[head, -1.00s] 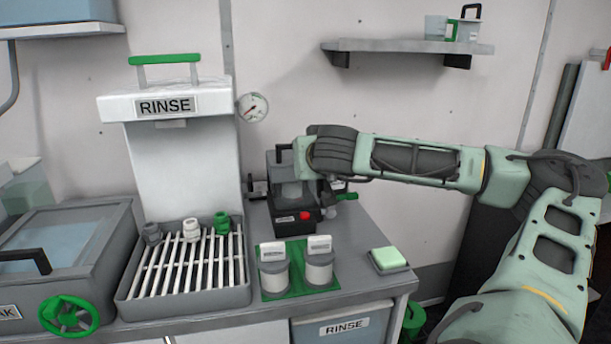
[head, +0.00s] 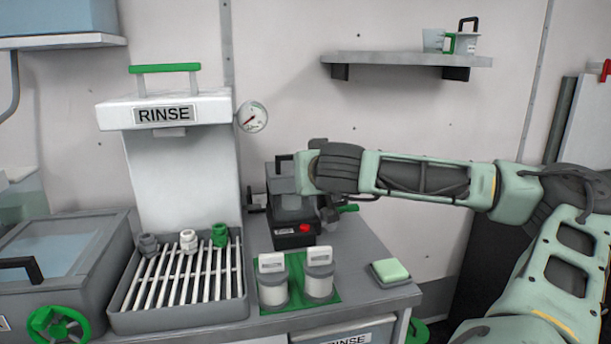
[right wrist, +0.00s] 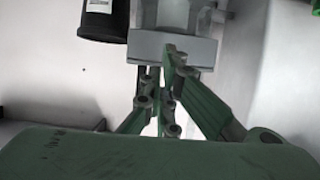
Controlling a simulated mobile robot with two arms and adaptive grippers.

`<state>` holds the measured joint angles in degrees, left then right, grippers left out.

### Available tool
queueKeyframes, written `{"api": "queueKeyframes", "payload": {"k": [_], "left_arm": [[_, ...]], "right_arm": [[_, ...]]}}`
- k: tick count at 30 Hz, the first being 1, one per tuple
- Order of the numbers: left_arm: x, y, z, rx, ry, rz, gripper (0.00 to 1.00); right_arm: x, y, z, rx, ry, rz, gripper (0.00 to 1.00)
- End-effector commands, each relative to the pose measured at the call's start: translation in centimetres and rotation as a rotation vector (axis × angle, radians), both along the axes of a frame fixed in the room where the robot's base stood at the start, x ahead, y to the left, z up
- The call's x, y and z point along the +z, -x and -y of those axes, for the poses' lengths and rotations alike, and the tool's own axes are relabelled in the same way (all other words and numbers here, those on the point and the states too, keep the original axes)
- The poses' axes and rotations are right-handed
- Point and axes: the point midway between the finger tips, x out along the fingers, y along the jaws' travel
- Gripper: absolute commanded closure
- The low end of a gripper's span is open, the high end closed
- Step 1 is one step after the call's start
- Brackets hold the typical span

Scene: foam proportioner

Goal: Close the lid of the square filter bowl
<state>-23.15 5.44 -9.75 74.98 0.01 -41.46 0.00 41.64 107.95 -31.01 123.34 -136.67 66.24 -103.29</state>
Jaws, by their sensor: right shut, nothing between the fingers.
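The dark square unit with a red button (head: 291,228), which appears to be the square filter bowl, stands at the back of the counter, right of the rinse stand. A dark handle shows at its upper left. My right forearm and wrist cover its upper right part, so I cannot tell how far its lid is open. My right gripper (head: 328,208) is beside the unit's right side, partly hidden by the wrist. In the right wrist view the green fingers (right wrist: 176,54) are shut and empty, in front of a pale grey block (right wrist: 172,47); contact is unclear. My left gripper is out of view.
Two white-topped jars (head: 318,275) stand on a green mat in front of the unit. A green sponge (head: 390,271) lies to their right. A slatted tray (head: 180,318) and a lidded tank (head: 60,250) are left. A wall shelf (head: 405,60) hangs above my arm.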

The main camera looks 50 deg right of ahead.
Motion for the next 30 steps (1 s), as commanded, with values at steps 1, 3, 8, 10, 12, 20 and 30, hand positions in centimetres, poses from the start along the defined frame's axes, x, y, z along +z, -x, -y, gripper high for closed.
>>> {"api": "queueKeyframes", "payload": {"k": [1, 3, 8, 10, 12, 20, 30], "left_arm": [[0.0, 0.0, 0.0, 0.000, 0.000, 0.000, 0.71], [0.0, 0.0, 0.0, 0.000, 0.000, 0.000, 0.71], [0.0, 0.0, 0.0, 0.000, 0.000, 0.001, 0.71], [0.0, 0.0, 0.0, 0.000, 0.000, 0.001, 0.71], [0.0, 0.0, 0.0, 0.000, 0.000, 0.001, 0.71], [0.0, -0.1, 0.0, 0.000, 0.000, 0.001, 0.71], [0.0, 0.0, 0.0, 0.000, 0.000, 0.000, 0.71]], "right_arm": [[0.5, 0.6, -0.5, 0.001, 0.004, 0.001, 1.00], [0.9, 1.6, -1.3, -0.001, 0.006, 0.000, 1.00], [2.3, 4.1, -3.4, -0.001, 0.005, 0.002, 1.00], [2.9, 5.2, -4.2, -0.001, 0.005, 0.001, 1.00], [3.2, 6.0, -5.0, -0.001, 0.004, 0.001, 1.00], [4.1, 7.7, -6.4, -0.001, 0.000, 0.000, 1.00], [4.1, 7.7, -6.5, -0.001, 0.000, 0.000, 1.00]]}}
